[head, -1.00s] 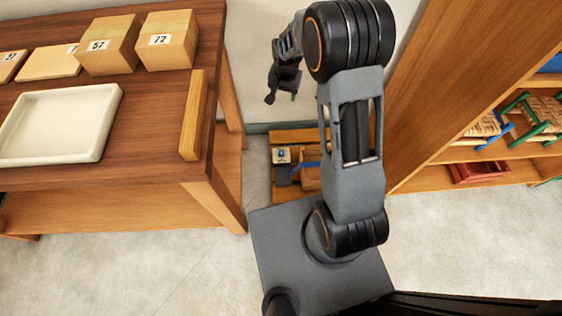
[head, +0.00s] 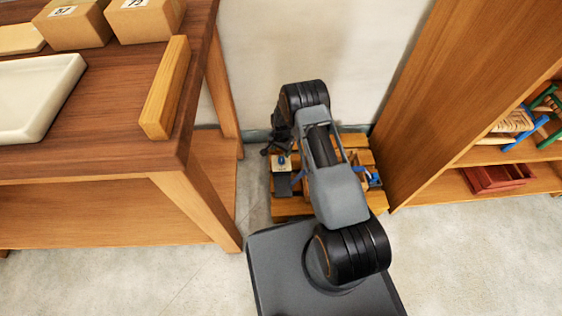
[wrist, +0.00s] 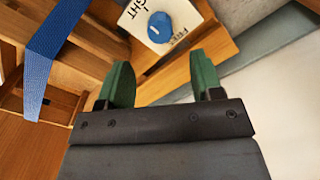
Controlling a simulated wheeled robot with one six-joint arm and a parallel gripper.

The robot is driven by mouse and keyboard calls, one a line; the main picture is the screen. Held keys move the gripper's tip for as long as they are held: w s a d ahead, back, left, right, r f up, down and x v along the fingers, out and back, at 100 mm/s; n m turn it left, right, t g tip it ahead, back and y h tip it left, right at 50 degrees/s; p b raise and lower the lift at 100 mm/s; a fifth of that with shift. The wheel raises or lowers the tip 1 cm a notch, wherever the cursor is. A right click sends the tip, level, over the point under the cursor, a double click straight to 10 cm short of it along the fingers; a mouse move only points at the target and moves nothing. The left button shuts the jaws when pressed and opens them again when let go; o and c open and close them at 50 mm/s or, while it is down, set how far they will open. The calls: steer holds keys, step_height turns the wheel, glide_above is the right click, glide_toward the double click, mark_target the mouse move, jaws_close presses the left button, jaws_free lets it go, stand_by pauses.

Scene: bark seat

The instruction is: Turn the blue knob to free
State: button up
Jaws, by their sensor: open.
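The blue knob (wrist: 160,27) is on a white plate (wrist: 184,14) with black lettering, in the wrist view. The letters "GHT" and "FREE" can be read in part; the rest is cut off by the frame edge. In the head view the knob (head: 281,160) is a small blue spot on the low wooden stand. My gripper (wrist: 163,85) is open and empty, its two green fingertips apart and short of the knob. In the head view the gripper (head: 268,150) is small and dark, close to the knob.
A blue strap (wrist: 46,50) runs along the wooden frame left of the knob. The low wooden stand (head: 290,207) sits between a workbench (head: 120,160) with a white tray (head: 40,95) and a wooden shelf (head: 425,100). A wall stands behind it.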

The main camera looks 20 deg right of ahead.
mark_target(281, 159)
step_height(281, 159, down, 8)
steer(key=b, duration=0.2)
steer(key=shift+r+b, duration=0.15)
steer(key=shift+b, duration=0.15)
steer(key=c, duration=0.9)
